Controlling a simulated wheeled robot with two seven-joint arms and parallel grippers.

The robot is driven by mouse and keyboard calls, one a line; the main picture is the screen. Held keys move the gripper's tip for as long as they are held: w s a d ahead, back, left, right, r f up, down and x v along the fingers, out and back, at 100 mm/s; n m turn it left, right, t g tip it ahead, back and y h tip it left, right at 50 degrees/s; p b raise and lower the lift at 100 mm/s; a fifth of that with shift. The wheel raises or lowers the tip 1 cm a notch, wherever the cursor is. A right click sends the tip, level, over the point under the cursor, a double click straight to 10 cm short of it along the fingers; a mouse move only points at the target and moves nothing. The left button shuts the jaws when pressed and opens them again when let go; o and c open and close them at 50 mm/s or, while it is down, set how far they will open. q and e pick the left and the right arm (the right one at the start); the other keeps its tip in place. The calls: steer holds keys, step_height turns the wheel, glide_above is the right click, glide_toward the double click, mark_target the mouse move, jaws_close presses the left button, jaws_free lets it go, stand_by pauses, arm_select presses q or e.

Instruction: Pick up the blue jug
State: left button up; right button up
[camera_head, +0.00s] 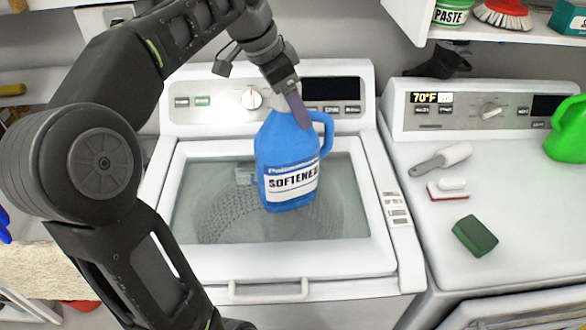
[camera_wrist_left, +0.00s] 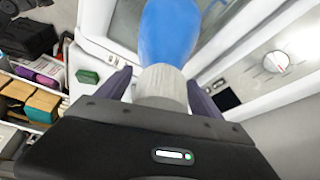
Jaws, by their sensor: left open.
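The blue jug (camera_head: 287,160), labelled "SOFTENER", has a side handle and appears upright on the glass lid of the left white washer. Its blue body (camera_wrist_left: 168,32) and ribbed grey cap (camera_wrist_left: 160,84) also show in the left wrist view. My left gripper (camera_head: 291,104) is at the jug's top, with one purple finger in front of it. In the left wrist view, its two fingers (camera_wrist_left: 159,80) stand apart on either side of the cap. I cannot tell whether either finger touches it. My right gripper is not in view.
The left washer (camera_head: 385,262) has a raised control panel behind the jug. A green jug (camera_head: 568,135) stands at far right. A shelf (camera_head: 480,35) overhangs the back right.

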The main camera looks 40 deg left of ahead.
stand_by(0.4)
arm_select(q)
jaws_close()
stand_by(0.7)
steer(key=shift+w+r, duration=0.1)
steer(key=shift+r, duration=0.05)
